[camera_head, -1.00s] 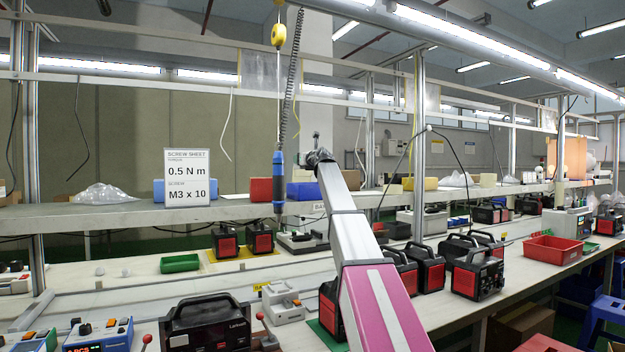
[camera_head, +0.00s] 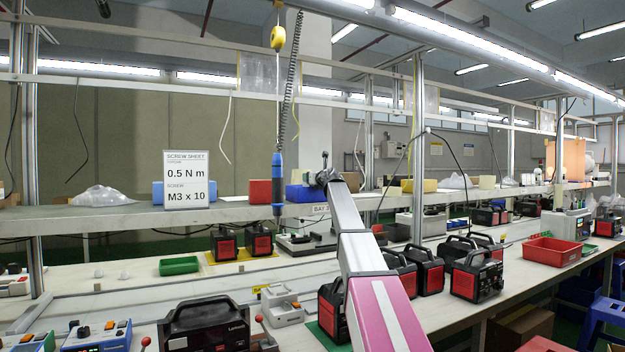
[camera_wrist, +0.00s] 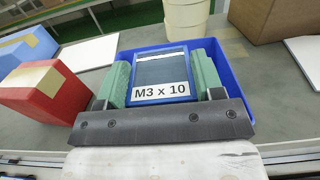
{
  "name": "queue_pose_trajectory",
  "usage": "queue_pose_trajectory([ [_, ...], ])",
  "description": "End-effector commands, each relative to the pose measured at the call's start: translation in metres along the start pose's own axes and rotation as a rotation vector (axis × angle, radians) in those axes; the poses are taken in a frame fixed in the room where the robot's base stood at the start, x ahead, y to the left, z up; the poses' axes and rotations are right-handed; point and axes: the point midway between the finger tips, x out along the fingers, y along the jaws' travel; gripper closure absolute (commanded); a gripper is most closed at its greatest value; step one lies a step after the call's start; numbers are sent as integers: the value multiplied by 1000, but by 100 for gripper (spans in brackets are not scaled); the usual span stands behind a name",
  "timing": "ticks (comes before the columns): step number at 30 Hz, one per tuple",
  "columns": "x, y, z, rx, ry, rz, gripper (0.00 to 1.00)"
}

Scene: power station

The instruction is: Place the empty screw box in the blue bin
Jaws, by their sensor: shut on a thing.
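The screw box (camera_wrist: 160,72), a small blue-rimmed box with a dark, empty-looking inside and an "M3 x 10" label, is between the green fingers of my gripper (camera_wrist: 161,82) in the wrist view. My gripper is shut on its sides. The larger blue bin (camera_wrist: 234,87) shows around and behind the box, so the box is over or within it; the height gap cannot be told. In the head view the blue bin (camera_head: 302,194) stands on the upper shelf, partly behind my arm. The gripper's fingers and the box are hidden there.
A red box (camera_wrist: 42,92) stands close left of the bin, with a blue box (camera_wrist: 25,45) beyond it. A cardboard box (camera_wrist: 260,18) and pale round containers (camera_wrist: 187,18) are behind. A blue screwdriver (camera_head: 278,178) hangs in front of the shelf, left of my arm.

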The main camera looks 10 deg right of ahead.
Motion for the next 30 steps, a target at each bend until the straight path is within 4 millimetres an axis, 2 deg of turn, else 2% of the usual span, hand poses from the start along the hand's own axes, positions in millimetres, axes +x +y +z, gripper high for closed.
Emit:
queue_pose_trajectory([
  [17, 0, 0, -12, 0, 0, 0, 62],
  [18, 0, 0, -12, 0, 0, 0, 36],
  [20, 0, 0, -12, 0, 0, 0, 16],
  [21, 0, 0, -12, 0, 0, 0, 13],
  [30, 0, 0, -11, 0, 0, 0, 13],
])
